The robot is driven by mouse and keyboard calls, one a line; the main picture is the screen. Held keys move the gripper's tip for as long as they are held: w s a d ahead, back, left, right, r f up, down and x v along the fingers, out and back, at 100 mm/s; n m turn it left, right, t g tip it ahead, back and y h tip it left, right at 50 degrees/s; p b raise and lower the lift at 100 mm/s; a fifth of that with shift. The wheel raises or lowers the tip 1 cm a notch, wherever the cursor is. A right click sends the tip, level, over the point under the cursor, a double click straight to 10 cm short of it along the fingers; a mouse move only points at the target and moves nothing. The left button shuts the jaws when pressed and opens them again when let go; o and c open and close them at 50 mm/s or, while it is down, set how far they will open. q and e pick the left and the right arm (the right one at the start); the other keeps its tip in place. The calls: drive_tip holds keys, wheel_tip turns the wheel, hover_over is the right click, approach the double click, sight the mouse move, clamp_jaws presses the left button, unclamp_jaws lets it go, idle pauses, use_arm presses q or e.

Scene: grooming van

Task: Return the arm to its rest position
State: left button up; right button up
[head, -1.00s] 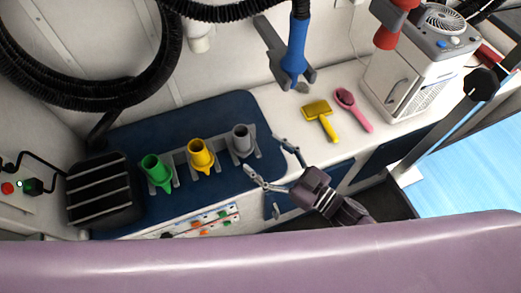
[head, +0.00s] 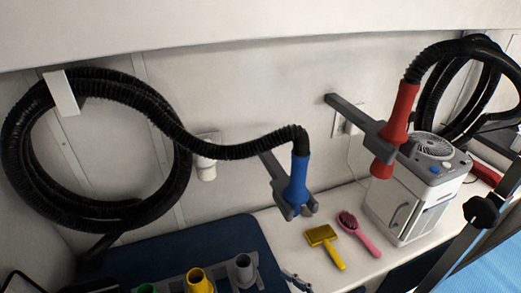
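Only a fingertip part of my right gripper (head: 297,281) shows at the bottom edge of the head view, just right of the grey nozzle (head: 244,266). The rest of that gripper and its arm is out of frame, so I cannot tell whether it is open. My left gripper is not in view.
A blue nozzle (head: 298,183) on a black hose and a red nozzle (head: 399,113) hang in wall holders. A yellow brush (head: 322,236) and a pink brush (head: 353,225) lie on the counter beside a white machine (head: 397,205). A yellow nozzle (head: 198,280) stands at lower left.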

drive_tip(key=w+d+m+h, duration=0.1)
drive_tip(key=d+m+h, duration=0.1)
drive_tip(key=d+h, duration=0.1)
drive_tip(key=w+d+f+m+h, duration=0.1)
drive_tip(key=d+m+h, duration=0.1)
drive_tip(key=d+h, duration=0.1)
drive_tip(key=w+d+f+m+h, duration=0.1)
drive_tip(key=d+m+h, duration=0.1)
drive_tip(key=d+h, duration=0.2)
drive_tip(key=shift+w+d+f+h, duration=0.1)
drive_tip(key=shift+w+f+h, duration=0.15)
drive_tip(key=shift+h, duration=0.05)
drive_tip(key=s+d+f+m+g+h, duration=0.1)
drive_tip(key=s+d+g, duration=0.25)
drive_tip(key=s, duration=0.45)
drive_tip(key=s+d+f+g+h, duration=0.1)
drive_tip(key=s+d+g, duration=0.1)
drive_tip(key=s+g, duration=0.45)
drive_tip(key=s+f, duration=0.2)
drive_tip(key=f, duration=1.1)
drive_tip(key=s+f, duration=0.3)
drive_tip(key=f, duration=1.1)
drive_tip(key=s+d+f+g, duration=0.1)
drive_tip(key=s+d+f, duration=0.1)
drive_tip(key=s+f, duration=1.3)
drive_tip(key=shift+s+d+f+h, duration=0.25)
drive_tip(key=shift+s+d+h, duration=0.1)
drive_tip(key=shift+s, duration=0.55)
